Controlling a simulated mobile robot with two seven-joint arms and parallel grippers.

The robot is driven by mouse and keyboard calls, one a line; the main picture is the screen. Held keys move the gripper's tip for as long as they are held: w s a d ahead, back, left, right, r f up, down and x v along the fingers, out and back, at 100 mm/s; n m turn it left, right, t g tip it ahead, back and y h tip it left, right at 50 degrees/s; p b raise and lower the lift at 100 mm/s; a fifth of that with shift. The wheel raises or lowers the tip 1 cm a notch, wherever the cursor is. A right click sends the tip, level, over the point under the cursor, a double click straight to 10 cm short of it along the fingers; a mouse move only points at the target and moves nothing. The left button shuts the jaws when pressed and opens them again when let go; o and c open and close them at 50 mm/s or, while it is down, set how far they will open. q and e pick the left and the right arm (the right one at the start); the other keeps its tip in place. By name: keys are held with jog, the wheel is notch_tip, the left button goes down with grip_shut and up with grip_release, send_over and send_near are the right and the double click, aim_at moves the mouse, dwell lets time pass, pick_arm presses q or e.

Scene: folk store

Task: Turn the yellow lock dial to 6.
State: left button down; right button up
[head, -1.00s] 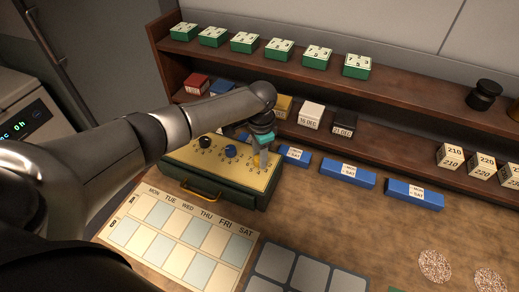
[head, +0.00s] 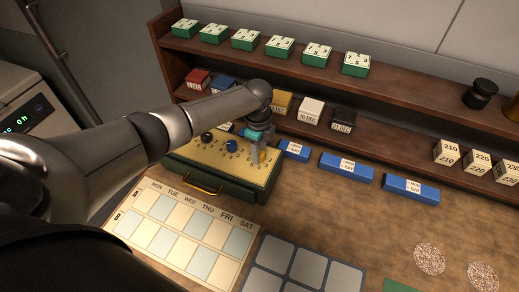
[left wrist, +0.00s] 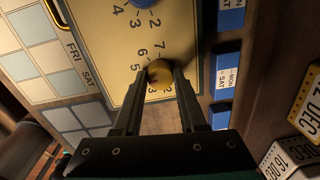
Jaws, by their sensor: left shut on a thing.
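The lock box (head: 221,182) is dark green with a pale yellow top and a brass handle. Three dials stand on it: a black dial (head: 207,137), a blue dial (head: 231,146) and the yellow dial (left wrist: 160,74) at the right end. My left gripper (head: 259,156) points down over the right end and is shut on the yellow dial, mostly hiding it in the head view. In the left wrist view, the two fingers (left wrist: 160,82) sit on either side of the yellow dial. Printed numbers ring it, with 7, 6 and 5 legible. I cannot make out its pointer. My right gripper is not in view.
A weekday chart (head: 185,230) and a grey tray (head: 300,258) lie in front of the box. Blue blocks (head: 347,167) lie to its right. Behind stands a wooden shelf (head: 400,108) with small boxes.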

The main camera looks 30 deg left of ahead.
pick_arm(q)
jog(key=m, duration=0.2)
jog(key=shift+m, duration=0.4)
jog(key=m+b, duration=0.1)
jog(key=m, duration=0.2)
jog(key=shift+m, duration=0.3)
jog(key=m+b, duration=0.1)
jog(key=m, duration=0.5)
jog(key=shift+h+b, duration=0.3)
jog(key=shift+b, duration=0.1)
jog(key=shift+m, duration=0.4)
jog(key=shift+c, duration=2.3)
grip_release()
